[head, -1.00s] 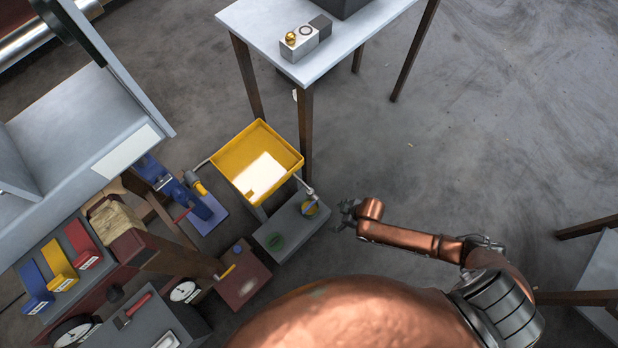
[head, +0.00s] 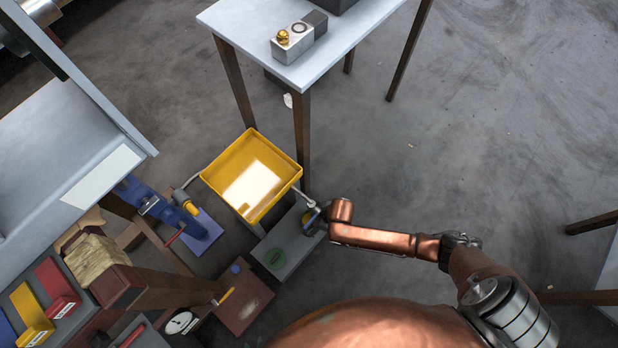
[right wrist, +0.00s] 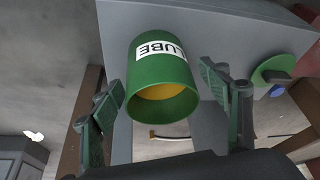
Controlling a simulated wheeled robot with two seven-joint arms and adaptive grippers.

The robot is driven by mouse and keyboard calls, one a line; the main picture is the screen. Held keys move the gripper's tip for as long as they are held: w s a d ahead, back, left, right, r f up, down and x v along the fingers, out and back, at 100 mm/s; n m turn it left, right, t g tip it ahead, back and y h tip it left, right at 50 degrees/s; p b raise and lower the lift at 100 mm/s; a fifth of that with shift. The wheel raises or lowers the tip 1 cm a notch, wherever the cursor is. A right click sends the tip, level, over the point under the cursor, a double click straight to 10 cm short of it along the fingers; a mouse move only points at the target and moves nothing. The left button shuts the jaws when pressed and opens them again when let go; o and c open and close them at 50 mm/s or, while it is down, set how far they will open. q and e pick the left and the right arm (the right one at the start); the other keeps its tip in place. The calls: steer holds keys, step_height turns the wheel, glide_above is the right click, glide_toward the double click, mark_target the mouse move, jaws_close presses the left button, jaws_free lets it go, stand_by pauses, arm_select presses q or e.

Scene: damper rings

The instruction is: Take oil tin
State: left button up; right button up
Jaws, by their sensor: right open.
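The oil tin (right wrist: 162,75) is a green cylinder with a white label reading LUBE, upside down in the right wrist view. Its open yellow inside faces the camera. My right gripper (right wrist: 165,108) is open, with one finger on each side of the tin and visible gaps between. In the head view, the right gripper (head: 316,216) is at the right end of a grey surface (head: 292,244), below the yellow tray. The tin is too small and covered to make out clearly there. My left gripper cannot be made out.
A yellow tray (head: 213,180) stands beside the right gripper. A green disc (head: 277,259) lies on the grey surface. A white table (head: 245,35) with dark legs stands behind. A dark red box (head: 243,307) is at lower left.

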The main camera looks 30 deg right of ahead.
steer(key=shift+a+f, duration=0.1)
steer(key=shift+f, duration=0.25)
steer(key=shift+w, duration=0.1)
steer(key=shift+c, duration=0.5)
steer(key=c, duration=1.5)
steer(key=shift+r, duration=0.15)
